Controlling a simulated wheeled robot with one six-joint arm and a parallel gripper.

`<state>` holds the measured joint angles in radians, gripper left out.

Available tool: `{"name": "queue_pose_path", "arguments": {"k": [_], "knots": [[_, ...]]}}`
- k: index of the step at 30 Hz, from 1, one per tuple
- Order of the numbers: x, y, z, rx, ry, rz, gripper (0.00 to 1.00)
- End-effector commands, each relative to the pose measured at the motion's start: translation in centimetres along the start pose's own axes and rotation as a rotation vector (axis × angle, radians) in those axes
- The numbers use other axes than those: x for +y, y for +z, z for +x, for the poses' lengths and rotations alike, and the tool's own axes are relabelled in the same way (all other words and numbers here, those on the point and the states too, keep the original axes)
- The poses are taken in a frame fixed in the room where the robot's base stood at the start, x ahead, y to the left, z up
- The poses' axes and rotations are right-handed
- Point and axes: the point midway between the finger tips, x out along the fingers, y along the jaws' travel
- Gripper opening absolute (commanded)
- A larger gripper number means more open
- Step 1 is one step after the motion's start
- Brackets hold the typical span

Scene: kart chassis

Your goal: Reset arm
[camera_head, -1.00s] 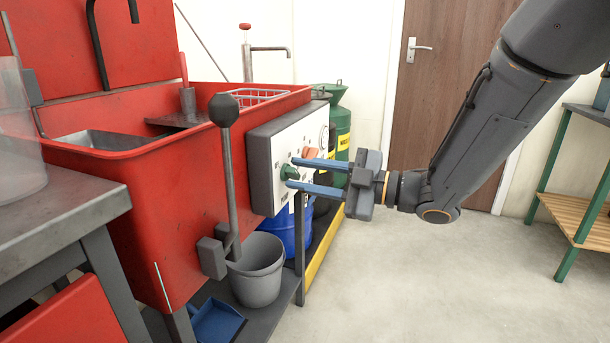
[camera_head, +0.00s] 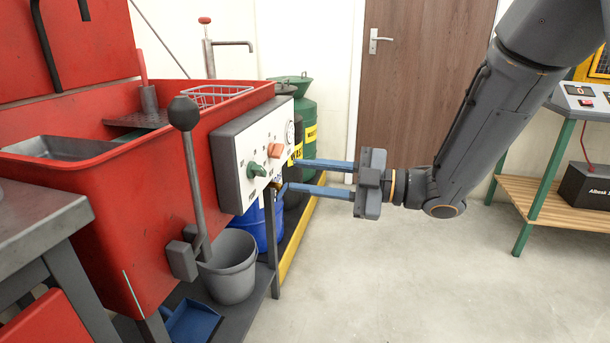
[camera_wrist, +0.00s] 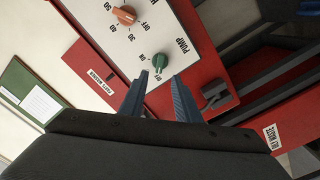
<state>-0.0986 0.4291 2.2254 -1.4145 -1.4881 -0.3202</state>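My gripper (camera_head: 288,175) is open and empty, its two blue fingers pointing left toward the white control panel (camera_head: 232,172) on the red wash tub. In the head view the fingertips are just right of the panel's face. The panel carries a green knob (camera_head: 257,170) and an orange knob (camera_head: 275,150). In the wrist view the fingers (camera_wrist: 158,82) are spread apart, with the green knob (camera_wrist: 160,61) just beyond the tips and the orange knob (camera_wrist: 124,15) farther up. Nothing is between the fingers.
The red tub (camera_head: 80,190) has a black-ball lever (camera_head: 192,160) on its front. A grey bucket (camera_head: 229,270) stands below on a low shelf. Green and blue drums stand behind the panel. A green-legged bench (camera_head: 545,198) is at the right. The floor in front is clear.

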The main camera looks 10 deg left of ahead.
Motion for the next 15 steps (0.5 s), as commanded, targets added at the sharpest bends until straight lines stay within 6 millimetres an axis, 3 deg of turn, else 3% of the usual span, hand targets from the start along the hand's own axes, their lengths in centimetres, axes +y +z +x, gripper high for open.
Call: {"name": "queue_pose_path", "arguments": {"k": [7,11,15], "knots": [[0.3,1.9,1.8,-0.148,0.026,0.032,0.3],[0.4,4.7,3.0,-0.377,0.075,0.113,0.3],[-0.8,7.2,2.5,-0.638,0.133,0.252,0.3]]}}
